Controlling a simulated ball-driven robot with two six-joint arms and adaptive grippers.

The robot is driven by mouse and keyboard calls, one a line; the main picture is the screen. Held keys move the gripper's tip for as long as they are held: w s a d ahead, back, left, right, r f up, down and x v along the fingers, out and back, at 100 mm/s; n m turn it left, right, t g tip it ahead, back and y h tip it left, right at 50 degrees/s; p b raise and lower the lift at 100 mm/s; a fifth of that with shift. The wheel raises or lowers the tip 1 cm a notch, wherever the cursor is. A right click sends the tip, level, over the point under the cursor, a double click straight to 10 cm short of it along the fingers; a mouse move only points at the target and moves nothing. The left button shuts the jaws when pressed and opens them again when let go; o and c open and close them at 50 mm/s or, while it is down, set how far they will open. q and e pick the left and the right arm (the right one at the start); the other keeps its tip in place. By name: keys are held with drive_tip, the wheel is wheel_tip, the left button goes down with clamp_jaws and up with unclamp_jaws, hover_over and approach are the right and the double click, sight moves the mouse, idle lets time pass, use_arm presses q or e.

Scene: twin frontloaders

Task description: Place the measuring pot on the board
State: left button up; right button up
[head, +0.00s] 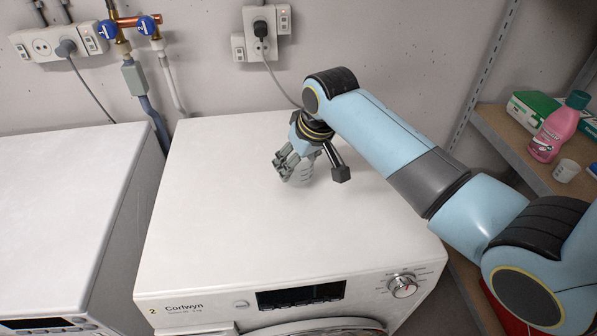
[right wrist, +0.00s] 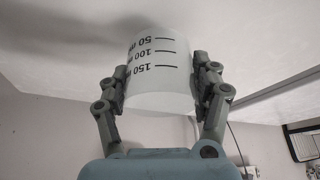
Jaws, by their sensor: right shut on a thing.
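The measuring pot (right wrist: 158,75) is a translucent white cup with black volume marks. In the right wrist view it sits between the two fingers of my right gripper (right wrist: 162,85), which is shut on it from both sides. In the head view my right gripper (head: 296,166) is low over the white top of the right machine; the pot is mostly hidden by the fingers there. I cannot tell whether the pot touches the machine top. A brown board (head: 497,124) stands at the right. My left gripper is not in view.
On the board stand a pink bottle (head: 558,130), a small whitish cup (head: 566,170) and a green-white box (head: 533,106). A grey slotted upright (head: 484,70) rises beside it. The right machine's top (head: 220,200) is otherwise clear.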

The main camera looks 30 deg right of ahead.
sight(299, 174)
wheel_tip(299, 174, down, 3)
drive_tip(key=shift+s+r, duration=0.1)
drive_tip(key=shift+f, duration=0.4)
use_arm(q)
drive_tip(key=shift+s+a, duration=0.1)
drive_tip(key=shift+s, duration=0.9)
use_arm(e)
drive_tip(key=shift+f, duration=0.1)
drive_tip(key=o, duration=0.7)
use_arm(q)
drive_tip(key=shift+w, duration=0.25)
use_arm(e)
drive_tip(key=o, duration=0.5)
